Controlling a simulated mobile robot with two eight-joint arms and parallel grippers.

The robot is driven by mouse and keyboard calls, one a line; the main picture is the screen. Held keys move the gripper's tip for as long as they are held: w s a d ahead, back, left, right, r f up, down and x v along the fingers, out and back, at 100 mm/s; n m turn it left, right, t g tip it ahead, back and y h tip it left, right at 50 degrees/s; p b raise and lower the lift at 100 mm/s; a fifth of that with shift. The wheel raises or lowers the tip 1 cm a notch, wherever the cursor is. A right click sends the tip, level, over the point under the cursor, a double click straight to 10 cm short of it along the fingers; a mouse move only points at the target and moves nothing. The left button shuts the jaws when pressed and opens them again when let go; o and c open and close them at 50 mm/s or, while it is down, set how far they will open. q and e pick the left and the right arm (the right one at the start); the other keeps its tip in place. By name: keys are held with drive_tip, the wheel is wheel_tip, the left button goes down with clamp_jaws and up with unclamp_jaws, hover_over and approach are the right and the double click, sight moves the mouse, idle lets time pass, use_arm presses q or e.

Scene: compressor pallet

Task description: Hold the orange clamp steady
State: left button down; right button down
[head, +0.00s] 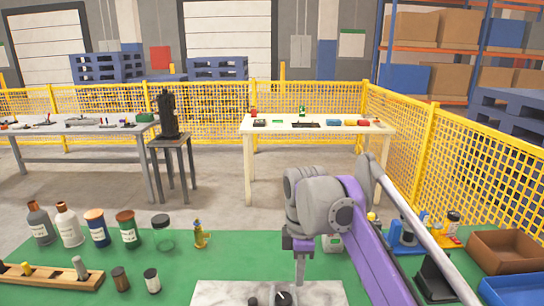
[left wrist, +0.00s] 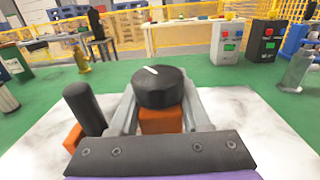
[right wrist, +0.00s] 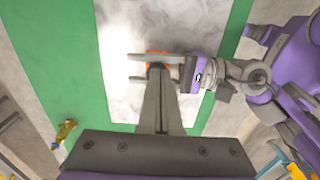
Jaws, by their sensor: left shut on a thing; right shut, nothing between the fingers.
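The orange clamp (left wrist: 160,122) sits between the grey fingers of my left gripper (left wrist: 160,112), with a round black knob (left wrist: 158,86) with a white mark on top. A black post on an orange base (left wrist: 72,138) stands left of it. My right gripper (head: 299,284) is shut and empty and points down just above the clamp area. In the right wrist view its closed fingers (right wrist: 158,70) overlap the clamp's orange edge (right wrist: 155,53), so contact cannot be told.
A white marble slab (head: 215,293) lies on the green mat (head: 190,265). Bottles (head: 68,226), a brass fitting (head: 201,234) and a wooden rack (head: 50,276) stand left. A blue device (head: 404,236) and a brown tray (head: 505,250) stand right.

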sight(283, 301)
wheel_tip(283, 301, down, 7)
drive_tip(key=w, duration=0.1)
drive_tip(key=shift+w+r, duration=0.2)
drive_tip(key=shift+w, duration=0.05)
idle(0.4)
drive_tip(key=shift+s+a, duration=0.15)
drive_tip(key=shift+a, duration=0.25)
idle(0.7)
drive_tip(key=shift+s, duration=0.85)
drive_tip(key=shift+a, duration=0.1)
drive_tip(key=shift+s, duration=0.1)
